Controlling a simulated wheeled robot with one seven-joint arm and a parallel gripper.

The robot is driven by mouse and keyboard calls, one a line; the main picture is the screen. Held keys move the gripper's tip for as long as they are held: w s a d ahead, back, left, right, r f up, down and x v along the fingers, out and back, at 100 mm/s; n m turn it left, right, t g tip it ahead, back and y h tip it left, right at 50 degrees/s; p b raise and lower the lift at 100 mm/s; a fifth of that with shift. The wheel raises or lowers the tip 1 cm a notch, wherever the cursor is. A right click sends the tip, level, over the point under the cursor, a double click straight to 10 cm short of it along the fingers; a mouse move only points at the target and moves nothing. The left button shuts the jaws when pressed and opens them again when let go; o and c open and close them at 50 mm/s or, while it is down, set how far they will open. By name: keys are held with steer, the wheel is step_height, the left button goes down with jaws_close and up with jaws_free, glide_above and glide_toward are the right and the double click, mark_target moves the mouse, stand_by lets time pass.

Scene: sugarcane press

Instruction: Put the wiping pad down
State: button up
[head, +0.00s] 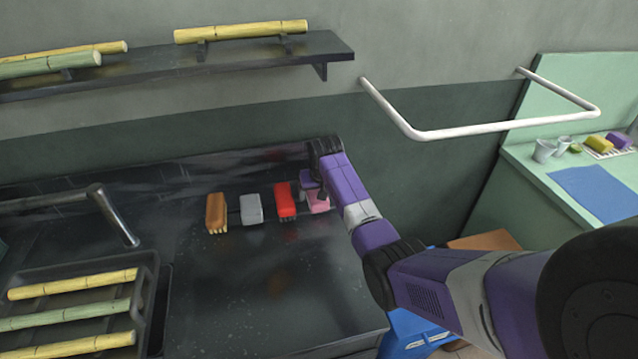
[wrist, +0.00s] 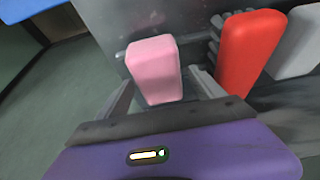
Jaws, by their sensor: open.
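A pink block-shaped pad (wrist: 155,68), which looks like the wiping pad, rests at the right end of a row on the dark counter. It also shows in the head view (head: 319,203), partly hidden by my gripper. My gripper (wrist: 163,84) is open, with one finger on each side of the pink pad. A clear gap shows on the right side; the left finger is close to the pad, and I cannot tell whether it touches.
A red brush (wrist: 248,52) stands close to the right finger. A grey block (head: 251,209) and a brown brush (head: 216,212) continue the row. A metal tap (head: 113,213) and a cane tray (head: 150,290) are at left. The counter (head: 270,290) is clear in front.

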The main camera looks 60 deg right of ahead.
steer(key=v, duration=1.2)
